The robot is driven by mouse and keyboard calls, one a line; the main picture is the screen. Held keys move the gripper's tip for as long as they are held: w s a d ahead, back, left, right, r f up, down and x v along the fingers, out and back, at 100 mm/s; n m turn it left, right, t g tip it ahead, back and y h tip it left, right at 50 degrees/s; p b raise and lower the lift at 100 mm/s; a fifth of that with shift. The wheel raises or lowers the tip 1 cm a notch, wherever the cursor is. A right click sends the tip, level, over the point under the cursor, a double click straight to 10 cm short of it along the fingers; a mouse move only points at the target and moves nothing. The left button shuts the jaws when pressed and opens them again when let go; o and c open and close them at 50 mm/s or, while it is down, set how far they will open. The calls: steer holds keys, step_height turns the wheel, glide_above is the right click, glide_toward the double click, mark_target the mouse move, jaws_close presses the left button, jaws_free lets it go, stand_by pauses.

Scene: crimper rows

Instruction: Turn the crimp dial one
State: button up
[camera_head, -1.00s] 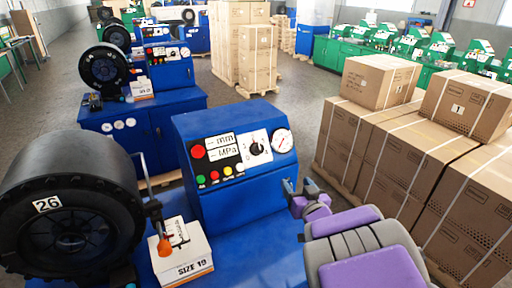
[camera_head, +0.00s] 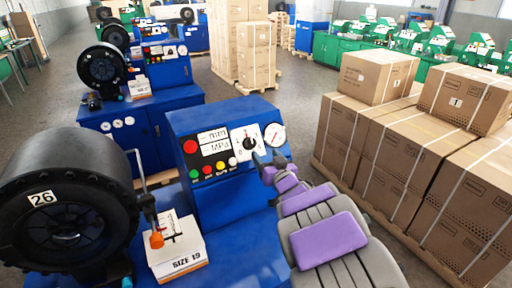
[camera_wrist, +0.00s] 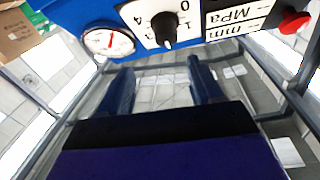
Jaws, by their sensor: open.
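The crimp dial (camera_head: 249,144) is a black knob on a white numbered plate, on the sloped front panel of the blue crimper (camera_head: 222,184). In the wrist view the dial (camera_wrist: 164,27) appears upside down at the top, with the digits 0, 1 and 4 around it. My gripper (camera_head: 268,160) is just right of and slightly below the dial in the head view. In the wrist view my gripper (camera_wrist: 162,78) has its two dark fingers apart, with nothing between them. The dial lies beyond the fingertips, not between them. The fingertips partly cover the plate's lower right in the head view.
A round pressure gauge (camera_head: 275,134) sits right of the dial; a red button (camera_head: 190,146) and coloured lights are left. A black crimp head (camera_head: 62,205) marked 26 and a SIZE 19 box (camera_head: 177,250) stand at left. Stacked cartons (camera_head: 385,150) stand at right.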

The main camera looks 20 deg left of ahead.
mark_target(253, 143)
steer(key=w+a, duration=0.1)
steer(key=a, duration=0.1)
steer(key=w+a, duration=0.2)
steer(key=w+a+f+b, duration=0.1)
steer(key=a, duration=0.2)
steer(key=shift+w+a, duration=0.1)
steer(key=shift+w, duration=0.2)
steer(key=shift+w+r, duration=0.1)
steer(key=shift+w, duration=0.15)
steer(key=shift+w+d+r, duration=0.15)
steer(key=shift+d, duration=0.25)
steer(key=shift+w+d+r, duration=0.1)
steer(key=shift+d, duration=0.25)
steer(key=shift+a+f, duration=0.15)
steer(key=shift+a, duration=0.8)
steer(key=shift+c, duration=0.8)
steer(key=shift+a, duration=0.1)
steer(key=shift+c, duration=0.8)
steer(key=shift+d, duration=0.5)
steer(key=c, duration=0.7)
